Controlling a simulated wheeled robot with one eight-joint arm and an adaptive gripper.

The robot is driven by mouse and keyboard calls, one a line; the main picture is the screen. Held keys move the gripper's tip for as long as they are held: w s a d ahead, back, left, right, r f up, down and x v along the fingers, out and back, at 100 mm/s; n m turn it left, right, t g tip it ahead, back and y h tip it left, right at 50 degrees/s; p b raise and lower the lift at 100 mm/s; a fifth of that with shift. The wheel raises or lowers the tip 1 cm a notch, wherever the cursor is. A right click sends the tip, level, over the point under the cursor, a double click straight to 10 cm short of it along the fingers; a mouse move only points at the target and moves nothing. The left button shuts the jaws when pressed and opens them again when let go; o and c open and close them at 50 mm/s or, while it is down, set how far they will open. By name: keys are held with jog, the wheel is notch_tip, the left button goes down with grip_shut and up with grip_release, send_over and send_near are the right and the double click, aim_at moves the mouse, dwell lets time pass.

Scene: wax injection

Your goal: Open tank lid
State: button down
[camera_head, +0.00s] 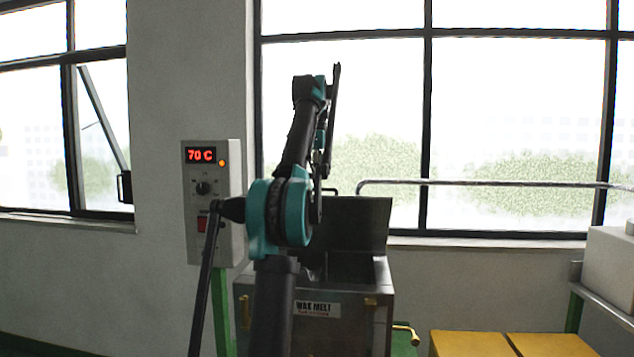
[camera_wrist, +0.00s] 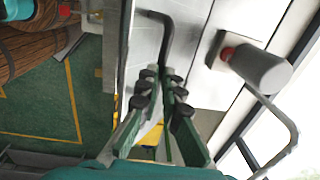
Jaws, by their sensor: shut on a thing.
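The wax melt tank (camera_head: 345,310) is a grey metal box with a "WAX MELT" label, partly hidden behind my arm. Its lid (camera_head: 360,222) stands raised, about upright, at the back of the tank, and a dark opening shows in front of it. A dark bent handle (camera_head: 332,191) shows at the lid's top edge. In the wrist view the handle (camera_wrist: 168,30) runs in between the green fingers of my gripper (camera_wrist: 160,80), which is shut on it. In the head view my arm largely hides the gripper.
A control box (camera_head: 212,200) reading 70°C is on the wall left of the tank. A metal rail (camera_head: 480,183) crosses the window behind. Yellow-topped surfaces (camera_head: 470,344) and a white box (camera_head: 610,262) are at right. The wrist view shows a grey cylinder (camera_wrist: 260,68) beside the gripper.

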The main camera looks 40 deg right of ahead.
jog(key=shift+w+d+f, duration=0.4)
jog(key=shift+w+d, duration=0.05)
jog(key=shift+d, duration=0.15)
jog(key=c, duration=1.4)
grip_release()
jog(key=shift+w+d+f, duration=0.2)
jog(key=shift+d, duration=0.05)
jog(key=shift+c, duration=0.4)
jog(key=shift+a, duration=0.1)
